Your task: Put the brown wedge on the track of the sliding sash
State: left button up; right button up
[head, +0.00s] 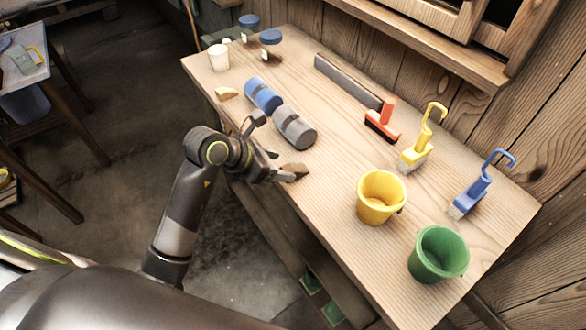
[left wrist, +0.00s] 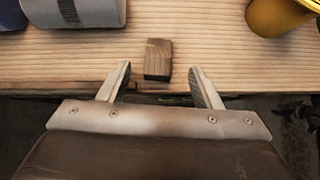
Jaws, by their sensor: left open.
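The brown wedge (head: 296,168) lies on the bench top at its front edge; it also shows in the left wrist view (left wrist: 158,59) as a small dark wooden block. My left gripper (head: 281,168) is open at the front edge of the bench. In the left wrist view its two fingers stand apart, one on each side of the wedge's near end, with gaps on both sides. The sliding sash (head: 497,22) is at the top right in the wall, above a wooden sill (head: 432,40). I cannot make out the track clearly. My right gripper is not in view.
On the bench (head: 330,205) are a blue and grey roller pair (head: 294,128), a yellow bucket (head: 380,197), a green bucket (head: 438,254), several brushes (head: 415,150), a white cup (head: 218,58) and a tan wedge-like piece (head: 227,94). The bench middle is clear.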

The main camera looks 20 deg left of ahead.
aim_at(295, 167)
pick_arm(q)
jog(key=shift+w+d+f+p, duration=0.35)
jog(key=shift+w+d+f, duration=0.05)
jog(key=shift+w, duration=0.05)
jog(key=p+x, duration=0.1)
jog(key=x, duration=0.2)
jog(key=shift+w, duration=0.15)
jog(key=shift+w+d+f, duration=0.25)
jog(key=shift+f, duration=0.25)
jog(key=shift+c, duration=0.2)
jog(key=c, duration=1.1)
jog(key=shift+r, duration=0.15)
